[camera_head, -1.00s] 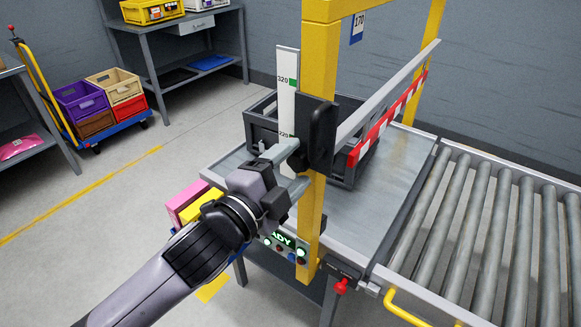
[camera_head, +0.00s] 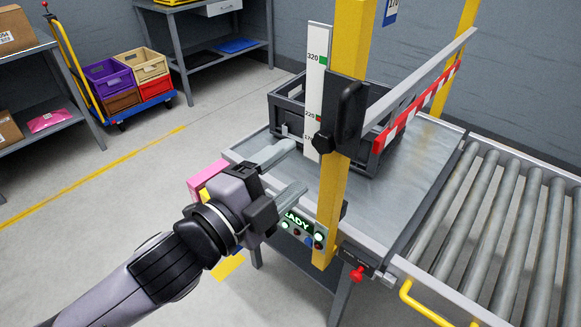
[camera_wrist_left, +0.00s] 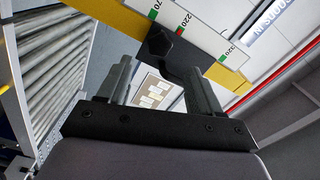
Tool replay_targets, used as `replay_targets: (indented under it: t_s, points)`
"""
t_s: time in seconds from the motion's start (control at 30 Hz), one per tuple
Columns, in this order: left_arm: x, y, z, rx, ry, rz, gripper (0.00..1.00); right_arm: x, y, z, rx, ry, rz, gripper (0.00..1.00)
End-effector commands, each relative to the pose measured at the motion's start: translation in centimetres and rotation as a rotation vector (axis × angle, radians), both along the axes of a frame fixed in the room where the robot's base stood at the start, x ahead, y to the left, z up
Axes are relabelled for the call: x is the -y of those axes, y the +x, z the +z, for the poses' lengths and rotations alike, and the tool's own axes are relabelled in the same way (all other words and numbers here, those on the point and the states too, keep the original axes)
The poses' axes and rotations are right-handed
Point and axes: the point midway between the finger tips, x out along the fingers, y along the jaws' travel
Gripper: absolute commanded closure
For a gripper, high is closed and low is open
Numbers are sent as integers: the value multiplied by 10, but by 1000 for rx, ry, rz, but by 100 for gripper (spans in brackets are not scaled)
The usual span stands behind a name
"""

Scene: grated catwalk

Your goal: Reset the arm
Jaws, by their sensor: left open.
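My left gripper (camera_head: 288,172) is open and empty in the head view, in front of the yellow post (camera_head: 346,190) of the metal table. Its fingers point toward the black clamp with a knob (camera_head: 343,112) on that post, apart from it in this view. In the left wrist view the two fingers (camera_wrist_left: 160,85) stand well apart, with the black clamp (camera_wrist_left: 172,48) showing beyond them. A white height scale (camera_head: 316,95) stands beside the post. My right gripper does not show.
A roller conveyor (camera_head: 500,235) lies to the right. Pink and yellow boxes (camera_head: 206,178) are partly hidden behind my gripper.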

Motion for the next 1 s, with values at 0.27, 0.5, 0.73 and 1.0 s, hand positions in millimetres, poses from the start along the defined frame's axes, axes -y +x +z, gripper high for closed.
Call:
replay_targets:
  t_s: [0.27,0.5,0.73,1.0]
  points:
    - [0,0,0,0,0,0,35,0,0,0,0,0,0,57]
    - [-6,3,-19,-82,-64,24,35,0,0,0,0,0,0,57]
    - [-38,4,-101,-391,-318,158,35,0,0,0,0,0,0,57]
    - [-97,-37,-224,-755,-634,422,35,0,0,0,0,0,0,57]
